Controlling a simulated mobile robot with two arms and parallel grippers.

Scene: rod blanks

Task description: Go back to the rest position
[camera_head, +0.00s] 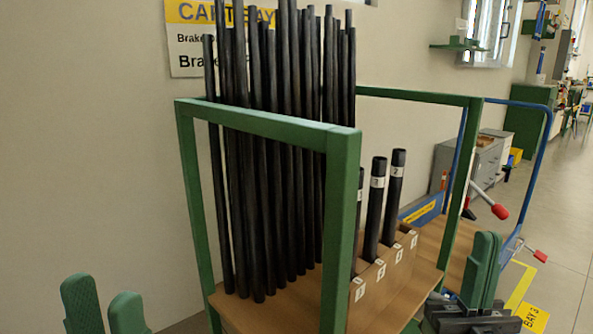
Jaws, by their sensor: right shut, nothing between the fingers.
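My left gripper (104,308) is at the bottom left corner. Its two green fingers stand apart with nothing visible between them, and their lower parts are cut off by the frame edge. My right gripper (483,270) is at the lower right, in front of the cart's right end. Its green fingers are together, pointing up, and hold nothing. Both grippers appear clear of the rods. Many long black rods (262,160) stand upright in the green-framed cart (345,200). Shorter black rods with white number labels (375,205) stand in a wooden block (385,270) with numbered slots.
The cart's wooden deck (415,290) and green posts fill the middle. A blue handle rail (535,150) and red-tipped levers (499,211) stick out at the right. A wall sign (190,45) hangs behind the rods. Grey floor (565,230) is open at the far right.

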